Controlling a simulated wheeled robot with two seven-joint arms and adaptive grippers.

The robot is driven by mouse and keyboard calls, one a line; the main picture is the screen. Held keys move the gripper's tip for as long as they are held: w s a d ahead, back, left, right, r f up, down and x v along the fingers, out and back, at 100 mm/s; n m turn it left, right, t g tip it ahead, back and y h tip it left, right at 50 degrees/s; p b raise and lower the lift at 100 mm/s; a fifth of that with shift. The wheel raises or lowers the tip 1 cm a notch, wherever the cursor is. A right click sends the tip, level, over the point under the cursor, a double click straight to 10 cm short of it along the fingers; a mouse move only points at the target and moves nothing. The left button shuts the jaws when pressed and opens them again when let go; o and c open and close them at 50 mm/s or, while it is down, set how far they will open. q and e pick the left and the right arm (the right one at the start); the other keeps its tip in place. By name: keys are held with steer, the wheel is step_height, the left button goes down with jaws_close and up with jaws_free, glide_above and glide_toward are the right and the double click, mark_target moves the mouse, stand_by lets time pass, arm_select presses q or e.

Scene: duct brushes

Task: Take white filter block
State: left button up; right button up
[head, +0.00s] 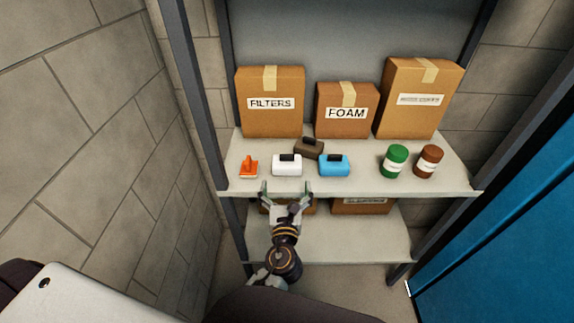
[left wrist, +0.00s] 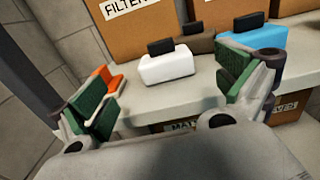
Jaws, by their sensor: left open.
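The white filter block (head: 287,168) with a dark top piece sits on the upper shelf board, in front of the FILTERS box. It also shows in the left wrist view (left wrist: 168,67), between and beyond my fingertips. My left gripper (head: 287,187) is open and empty at the shelf's front edge, just short of the white block and not touching it. Its green finger pads (left wrist: 165,90) stand wide apart in the left wrist view. My right gripper is not in view.
Green (head: 394,162) and brown (head: 429,162) jars stand further right. Boxes (head: 270,122) line the back. A dark post (head: 200,90) rises at left.

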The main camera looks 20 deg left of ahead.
mark_target(287, 158)
arm_select(q)
steer(key=shift+p+x, duration=0.6)
steer(key=shift+x, duration=3.4)
steer(key=shift+r+p+x, duration=0.1)
steer(key=shift+p+x, duration=0.15)
steer(key=shift+x, duration=0.6)
steer(key=shift+r+p+x, duration=0.15)
steer(key=shift+p+x, duration=0.05)
steer(key=shift+x, duration=1.55)
steer(key=shift+f, duration=0.1)
steer(key=c, duration=0.8)
